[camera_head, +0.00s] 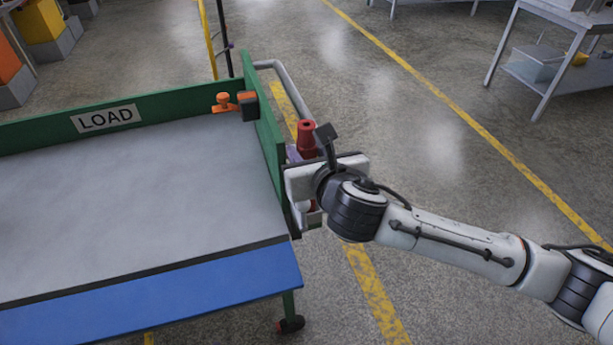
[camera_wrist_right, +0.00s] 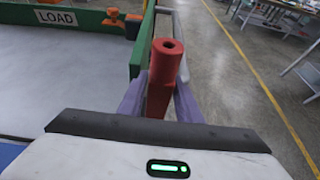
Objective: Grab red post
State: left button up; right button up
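The red post (camera_head: 307,140) stands upright at the right end of the green-framed table, outside its green end wall, in the head view. In the right wrist view the red post (camera_wrist_right: 165,75) has a round top with a dark hole and rises between the two purple fingers. My right gripper (camera_wrist_right: 160,95) has one finger on each side of the post, with no clear gap showing on either side. It looks shut on the post, below its top. In the head view my right gripper (camera_head: 298,155) is partly hidden by my wrist. My left gripper is not in view.
The table has a grey top (camera_head: 120,190), a blue front edge (camera_head: 160,308) and a LOAD sign (camera_head: 107,118). An orange knob (camera_head: 223,103) sits by its back right corner. A grey rail (camera_head: 290,80) runs behind the post. Open floor lies to the right.

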grip_shut()
